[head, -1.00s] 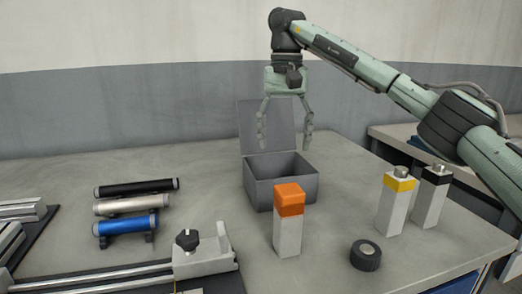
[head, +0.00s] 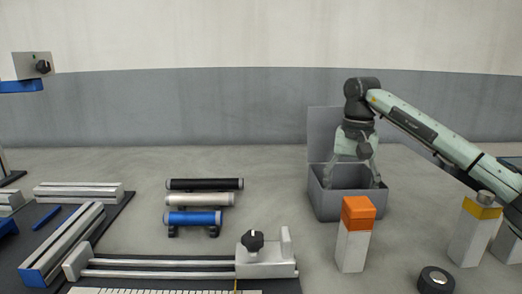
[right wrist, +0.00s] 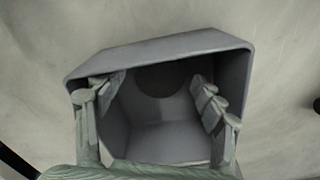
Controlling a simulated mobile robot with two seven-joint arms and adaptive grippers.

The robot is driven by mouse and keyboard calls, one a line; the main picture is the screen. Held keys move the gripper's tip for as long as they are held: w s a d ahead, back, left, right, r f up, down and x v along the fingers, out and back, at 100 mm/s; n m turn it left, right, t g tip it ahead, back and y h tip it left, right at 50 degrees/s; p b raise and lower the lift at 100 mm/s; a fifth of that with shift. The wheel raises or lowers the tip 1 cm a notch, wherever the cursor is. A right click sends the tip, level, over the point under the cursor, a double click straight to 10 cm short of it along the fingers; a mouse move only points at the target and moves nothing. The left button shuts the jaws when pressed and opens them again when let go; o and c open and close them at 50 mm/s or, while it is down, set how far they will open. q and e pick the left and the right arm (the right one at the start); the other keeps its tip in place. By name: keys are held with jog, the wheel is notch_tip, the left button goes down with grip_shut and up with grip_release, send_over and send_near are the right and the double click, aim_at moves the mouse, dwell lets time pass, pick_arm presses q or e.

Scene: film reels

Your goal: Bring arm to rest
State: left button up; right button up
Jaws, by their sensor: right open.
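My right gripper (head: 352,184) comes in from the right and points down into the grey box (head: 342,205). Its two fingers are spread wide, with nothing between them. The right wrist view shows the fingers (right wrist: 160,105) reaching over the opening of the box (right wrist: 160,48), one near each side. A dark round patch shows inside the box; I cannot tell whether it is an object or a shadow. The box's lid stands up at the back. My left gripper is not in view.
A white block with an orange top (head: 353,247) stands just in front of the box. A black roll (head: 436,280) and a yellow-topped block (head: 474,235) stand at right. Black, silver and blue cylinders (head: 203,184) lie left of the box. A rail fixture (head: 170,267) is in front.

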jog(key=shift+f, duration=0.55)
jog(key=shift+r, duration=1.85)
jog(key=shift+f, duration=0.1)
